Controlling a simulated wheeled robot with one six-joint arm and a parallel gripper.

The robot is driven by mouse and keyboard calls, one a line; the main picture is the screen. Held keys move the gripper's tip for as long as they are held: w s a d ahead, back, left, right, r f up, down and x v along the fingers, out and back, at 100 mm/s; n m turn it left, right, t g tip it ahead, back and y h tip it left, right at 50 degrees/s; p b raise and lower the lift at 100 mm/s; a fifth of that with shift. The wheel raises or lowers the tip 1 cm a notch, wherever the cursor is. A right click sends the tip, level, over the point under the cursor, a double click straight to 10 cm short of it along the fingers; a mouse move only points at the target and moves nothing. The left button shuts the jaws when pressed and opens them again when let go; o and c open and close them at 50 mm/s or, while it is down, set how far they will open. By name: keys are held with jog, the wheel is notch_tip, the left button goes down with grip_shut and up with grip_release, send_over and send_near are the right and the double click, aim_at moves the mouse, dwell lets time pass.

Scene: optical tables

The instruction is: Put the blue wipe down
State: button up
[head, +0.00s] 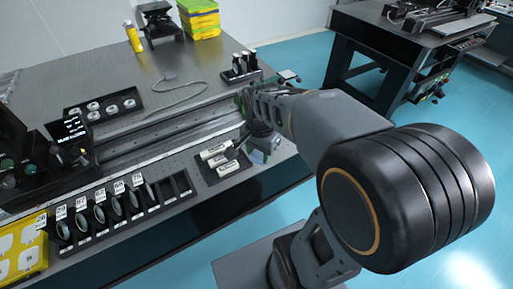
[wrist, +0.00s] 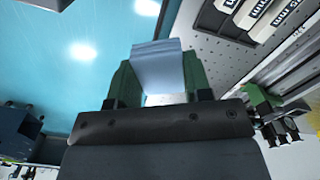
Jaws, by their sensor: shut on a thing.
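The blue wipe (wrist: 157,62) is a pale blue folded piece in the wrist view. My gripper (wrist: 158,84) is shut on it, with a green finger on each side. The wipe's far end sticks out past the fingertips. In the wrist view, blue floor lies to its left and the perforated table top (wrist: 205,45) to its right. In the head view my arm reaches to the near right edge of the optical table (head: 165,75). There the fingers and the wipe are small and partly hidden by my arm, so the gap to the table is unclear.
A black tray with white labelled cylinders (head: 222,158) lies close to my gripper. A rail (head: 165,130) runs along the table. A rack of round optics (head: 120,208) lines the front edge. A small black holder (head: 240,68) stands behind. Some table top near the grey cable is bare.

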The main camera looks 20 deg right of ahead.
jog(key=shift+d, duration=0.15)
jog(key=shift+m, duration=0.3)
jog(key=w+d+f, duration=0.2)
jog(key=w+f, duration=0.1)
jog(key=w, duration=0.1)
jog(key=w+d+f, duration=0.1)
jog(key=w+f, duration=0.2)
jog(key=w+d+f, duration=0.2)
jog(key=w, duration=0.2)
jog(key=shift+w+d+f, duration=0.35)
jog(key=shift+f, duration=0.05)
jog(key=shift+w+d+f, duration=0.15)
jog(key=shift+w+f, duration=0.15)
jog(key=shift+f, duration=1.65)
jog(key=shift+f, duration=0.15)
jog(key=o, duration=0.9)
